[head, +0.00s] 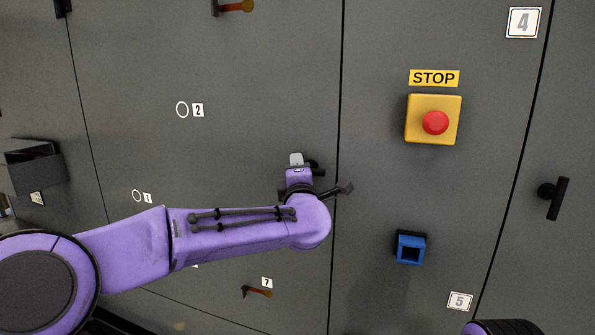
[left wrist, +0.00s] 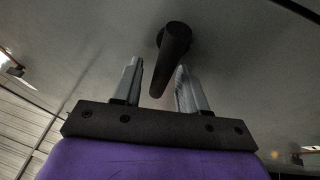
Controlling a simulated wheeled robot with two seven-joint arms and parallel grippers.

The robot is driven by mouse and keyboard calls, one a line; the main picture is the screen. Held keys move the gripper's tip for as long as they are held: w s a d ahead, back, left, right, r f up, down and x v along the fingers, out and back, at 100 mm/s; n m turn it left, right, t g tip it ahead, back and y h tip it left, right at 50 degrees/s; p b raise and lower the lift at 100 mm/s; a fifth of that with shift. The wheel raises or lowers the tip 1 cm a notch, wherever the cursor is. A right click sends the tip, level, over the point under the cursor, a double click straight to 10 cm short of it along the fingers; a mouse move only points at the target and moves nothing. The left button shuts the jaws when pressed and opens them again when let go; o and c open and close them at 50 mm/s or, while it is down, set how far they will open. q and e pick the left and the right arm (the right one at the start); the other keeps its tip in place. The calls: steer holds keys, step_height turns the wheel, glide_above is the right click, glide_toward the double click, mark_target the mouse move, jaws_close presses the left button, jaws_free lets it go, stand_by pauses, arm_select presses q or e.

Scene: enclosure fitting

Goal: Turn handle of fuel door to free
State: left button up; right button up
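A black bar handle (left wrist: 175,55) stands out from a grey door in the left wrist view. It lies between the two fingers of my left gripper (left wrist: 160,74), with a gap on each side. In the head view my left gripper (head: 301,162) is at the grey door (head: 240,70), near its right edge. Only a small dark part of the handle (head: 318,168) shows there; my gripper and wrist hide the rest. No label reading fuel is visible. My right gripper is out of view.
Right of the door seam are a yellow stop box (head: 413,127) with a red button (head: 435,122), and a blue square socket (head: 410,248). Another black handle (head: 558,198) is at far right. Small orange-brown levers (head: 258,292) sit low and at the top. A grey box (head: 35,172) juts out at left.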

arm_select(q)
steer(key=shift+s+f, duration=0.1)
steer(key=shift+s, duration=0.1)
steer(key=a+b+v, duration=0.1)
steer(key=b+v, duration=0.3)
steer(key=v, duration=0.6)
steer(key=shift+d+b, duration=0.35)
steer(key=shift+d, duration=0.1)
